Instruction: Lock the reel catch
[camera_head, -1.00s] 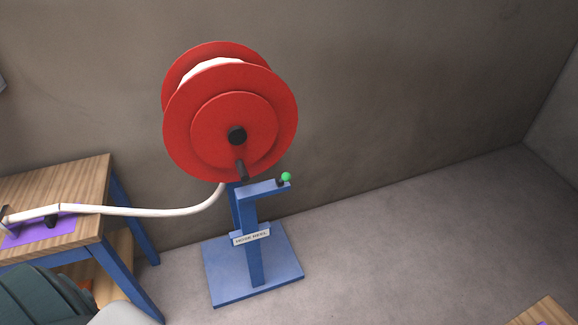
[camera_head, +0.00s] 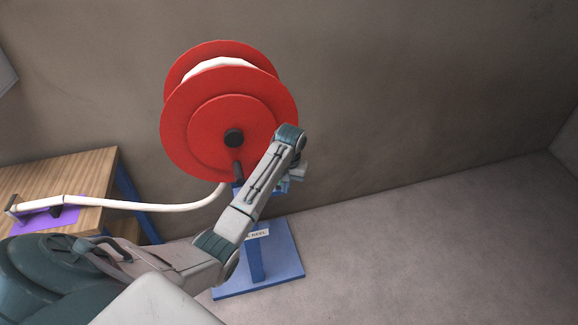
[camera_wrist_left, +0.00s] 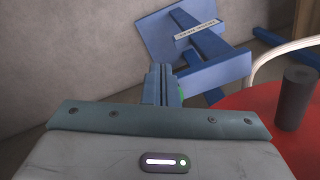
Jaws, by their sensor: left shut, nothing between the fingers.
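The red reel (camera_head: 190,130) stands on a blue stand (camera_head: 255,262), with its black crank handle (camera_head: 238,172) pointing down. The catch's green knob (camera_wrist_left: 181,92) shows only as a sliver in the left wrist view, right behind my left gripper (camera_wrist_left: 161,84). The blue bracket (camera_wrist_left: 216,76) runs beside it. In the head view my left gripper (camera_head: 288,184) is at the bracket's end, partly behind my own arm, and the knob is hidden. Its fingers are shut with nothing between them. I cannot tell whether they touch the knob. My right gripper is not in view.
A white hose (camera_head: 140,207) runs from the reel to a wooden table (camera_head: 92,172) at the left, over a purple mat (camera_head: 70,216). The crank handle (camera_wrist_left: 297,98) stands up at the right in the left wrist view. Floor right of the stand is clear.

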